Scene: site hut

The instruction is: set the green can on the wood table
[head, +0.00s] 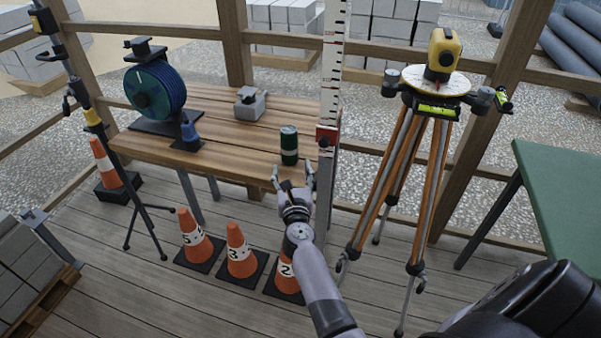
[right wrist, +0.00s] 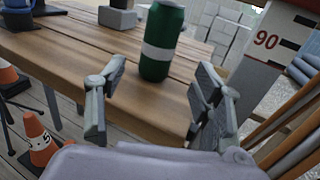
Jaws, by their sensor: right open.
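The green can (head: 289,145) with a pale band stands upright on the wood table (head: 225,150), near its front right edge. In the right wrist view the green can (right wrist: 162,42) stands on the wood table (right wrist: 60,45), beyond my fingers. My right gripper (head: 293,178) is open and empty at the table's front edge, just short of the can. In the right wrist view my right gripper (right wrist: 155,105) has its two fingers spread apart, with bare tabletop between them. My left gripper does not show.
A white levelling staff (head: 331,75) stands right beside the can. A tripod with a yellow instrument (head: 443,55) is farther right. A hose reel (head: 155,90), a blue item (head: 189,132) and a grey block (head: 249,104) sit on the table. Orange cones (head: 240,250) stand in front, below.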

